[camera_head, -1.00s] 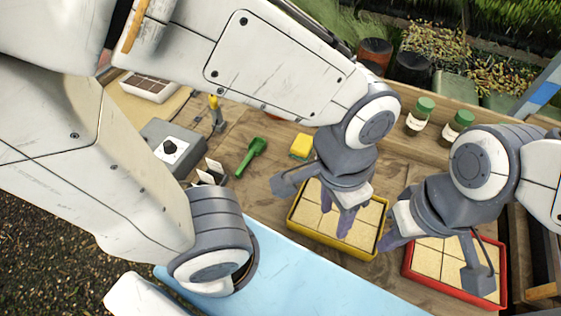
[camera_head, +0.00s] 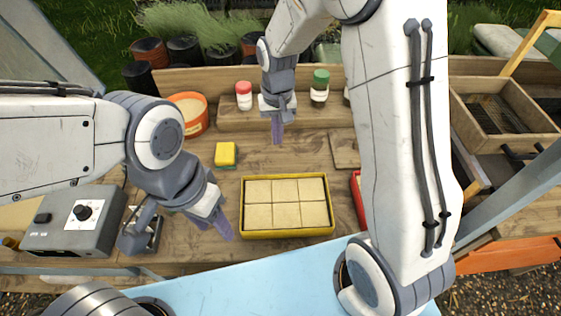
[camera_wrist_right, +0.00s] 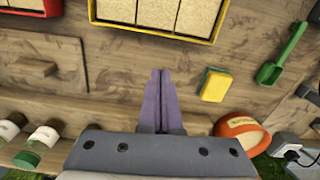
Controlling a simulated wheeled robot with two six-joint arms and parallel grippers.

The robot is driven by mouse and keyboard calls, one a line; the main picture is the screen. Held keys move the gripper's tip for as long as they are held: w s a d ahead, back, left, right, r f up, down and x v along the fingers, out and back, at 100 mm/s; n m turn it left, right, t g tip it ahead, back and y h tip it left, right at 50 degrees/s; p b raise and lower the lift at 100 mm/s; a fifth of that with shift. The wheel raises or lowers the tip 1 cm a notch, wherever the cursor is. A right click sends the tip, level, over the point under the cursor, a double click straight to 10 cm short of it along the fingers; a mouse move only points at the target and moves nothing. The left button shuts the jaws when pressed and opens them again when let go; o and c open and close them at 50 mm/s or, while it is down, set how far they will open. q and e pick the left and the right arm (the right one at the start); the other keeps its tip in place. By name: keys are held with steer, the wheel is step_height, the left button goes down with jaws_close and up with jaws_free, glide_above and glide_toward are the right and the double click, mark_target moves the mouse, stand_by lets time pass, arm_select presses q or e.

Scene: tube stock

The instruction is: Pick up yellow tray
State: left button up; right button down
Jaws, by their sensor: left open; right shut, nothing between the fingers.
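The yellow tray (camera_head: 288,234) lies flat on the wooden bench in the head view, with sand-coloured square blocks filling it. My right gripper (camera_head: 277,138) is shut and empty behind the tray, near the back shelf. Its purple fingers (camera_wrist_right: 159,80) are together in the right wrist view, apart from the tray.
A yellow-green sponge (camera_head: 226,153) and an orange pot (camera_head: 193,112) stand left of the right gripper. Bottles with red (camera_head: 243,96) and green (camera_head: 320,88) caps stand on the back shelf. A red tray (camera_head: 356,194) is partly hidden by my right arm. A grey box (camera_head: 75,222) stands left.

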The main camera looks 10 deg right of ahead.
steer(key=shift+m, duration=0.5)
steer(key=f, duration=0.3)
steer(key=w+d+f+p, duration=0.1)
steer(key=f, duration=0.3)
steer(key=w+d+f+p, duration=0.1)
steer(key=f, duration=0.3)
steer(key=shift+d+f, duration=0.15)
steer(key=s, duration=0.1)
steer(key=p, duration=0.1)
steer(key=s, duration=0.1)
steer(key=shift+s+a+f+p, duration=0.3)
steer(key=shift+s+f+p, duration=0.05)
steer(key=shift+s+a+f, duration=0.15)
steer(key=shift+s, duration=0.4)
